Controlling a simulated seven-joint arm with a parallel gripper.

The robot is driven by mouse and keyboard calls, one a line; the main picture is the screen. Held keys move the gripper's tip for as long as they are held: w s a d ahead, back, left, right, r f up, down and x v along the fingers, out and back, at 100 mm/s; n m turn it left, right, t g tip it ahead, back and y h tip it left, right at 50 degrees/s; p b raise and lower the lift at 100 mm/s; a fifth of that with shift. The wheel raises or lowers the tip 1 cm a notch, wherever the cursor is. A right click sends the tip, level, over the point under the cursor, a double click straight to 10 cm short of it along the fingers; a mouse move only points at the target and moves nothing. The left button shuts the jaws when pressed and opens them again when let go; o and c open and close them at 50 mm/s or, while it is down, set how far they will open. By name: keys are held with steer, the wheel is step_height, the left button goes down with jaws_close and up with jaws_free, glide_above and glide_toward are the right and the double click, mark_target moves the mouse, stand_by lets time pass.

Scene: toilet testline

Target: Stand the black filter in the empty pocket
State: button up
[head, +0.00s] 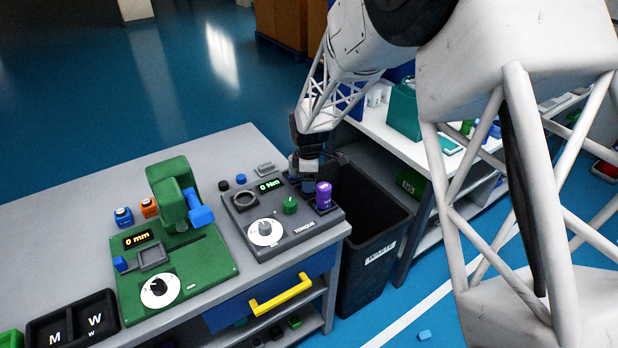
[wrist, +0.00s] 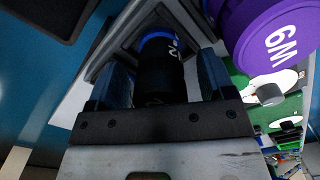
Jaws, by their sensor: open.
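The black filter (wrist: 160,82), a black cylinder with a blue band and pale blue marking at its far end, lies between my gripper's two fingers in the wrist view. My gripper (wrist: 160,88) is open, with one finger on each side of it. A grey-walled pocket (wrist: 112,52) frames the filter's far end; how deep the filter sits in it cannot be told. In the head view my gripper (head: 306,186) is low at the back right corner of the grey torque tester (head: 285,236), hiding the black filter. A purple filter (head: 323,194) stands right beside it, also large in the wrist view (wrist: 272,38).
A dark bin (head: 375,225) stands right of the bench, close to my gripper. The tester has a green knob (head: 290,207) and a white dial (head: 265,232). A green gauge station (head: 175,262) stands to the left. The bench's back left is clear.

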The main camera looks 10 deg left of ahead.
steer(key=shift+r, duration=0.15)
steer(key=shift+r, duration=3.75)
steer(key=shift+s+d+r, duration=0.1)
steer(key=shift+d+r, duration=0.2)
steer(key=s+d+r+m+t, duration=0.1)
steer(key=s+d+r+m, duration=0.4)
steer(key=s+d+r, duration=0.45)
steer(key=s+d+r+m, duration=0.5)
steer(key=s+d+r, duration=0.1)
steer(key=d, duration=0.6)
steer(key=s+d+m, duration=0.5)
steer(key=s+d, duration=0.1)
steer(key=s, duration=0.6)
steer(key=s+d+m+t, duration=0.1)
steer(key=s+d+m, duration=0.4)
steer(key=s, duration=0.7)
steer(key=shift+d+r+t, duration=0.3)
steer(key=shift+d+r, duration=0.15)
steer(key=shift+d, duration=0.65)
